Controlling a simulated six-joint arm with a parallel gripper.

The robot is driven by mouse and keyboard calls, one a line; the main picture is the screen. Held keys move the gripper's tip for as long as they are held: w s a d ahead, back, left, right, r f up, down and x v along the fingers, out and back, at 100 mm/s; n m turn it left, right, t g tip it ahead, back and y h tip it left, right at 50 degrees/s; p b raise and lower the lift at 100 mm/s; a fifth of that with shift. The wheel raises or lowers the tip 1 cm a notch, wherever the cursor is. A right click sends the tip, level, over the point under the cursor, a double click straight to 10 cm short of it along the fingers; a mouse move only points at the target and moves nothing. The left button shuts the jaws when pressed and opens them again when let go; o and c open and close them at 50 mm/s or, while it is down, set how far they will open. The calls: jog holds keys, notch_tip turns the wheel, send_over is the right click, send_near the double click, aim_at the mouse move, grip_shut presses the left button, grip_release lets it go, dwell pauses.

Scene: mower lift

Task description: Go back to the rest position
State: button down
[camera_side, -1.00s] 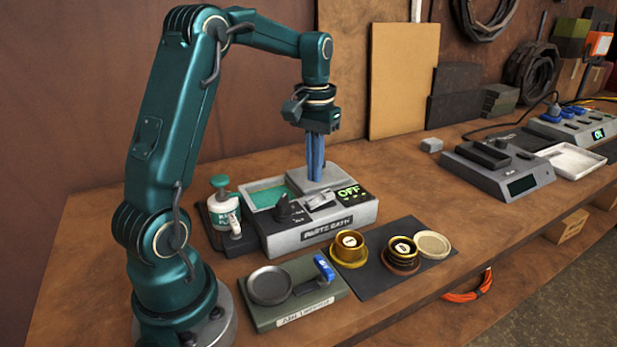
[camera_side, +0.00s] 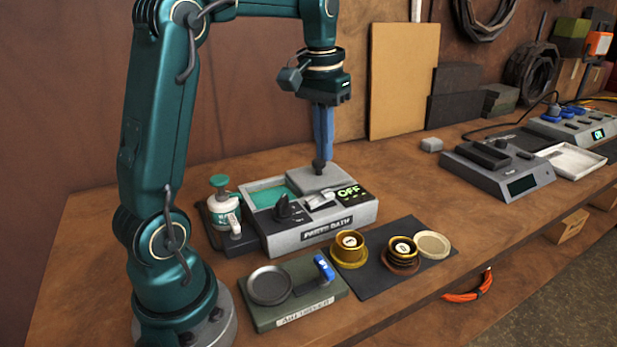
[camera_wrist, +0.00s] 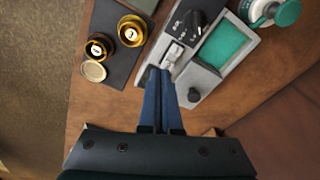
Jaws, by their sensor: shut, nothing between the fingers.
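My gripper (camera_side: 321,160) has blue fingers pointing down above the back right of the parts bath (camera_side: 307,238). The fingers are together with nothing between them. In the side view their tips overlap the grey lid (camera_side: 322,180) and its dark knob; I cannot tell from this view how far above it they are. In the wrist view the closed fingers (camera_wrist: 160,80) point toward the bath's front switch area, and the knob (camera_wrist: 194,95) shows apart, to their right. The bath's display reads OFF, and teal fluid (camera_side: 268,196) shows in its open basin.
A white and green bottle (camera_side: 222,205) stands left of the bath. In front are a green stand with a round pan (camera_side: 270,285) and a dark mat (camera_side: 375,284) with two brass cups and a pale disc. Grey devices (camera_side: 500,166) stand at the right.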

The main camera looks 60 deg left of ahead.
jog(key=s+d+r+m+t, duration=0.3)
jog(key=s+d, duration=0.3)
jog(key=d, duration=0.3)
jog(key=s+d+f+m+t, duration=0.1)
jog(key=s+d+f, duration=0.2)
jog(key=s+f, duration=0.3)
jog(key=shift+d+m+t, duration=0.3)
jog(key=shift+d+m, duration=0.05)
jog(key=shift+m, duration=0.05)
jog(key=shift+s, duration=0.1)
jog(key=c, duration=1.5)
grip_release()
jog(key=shift+c, duration=0.2)
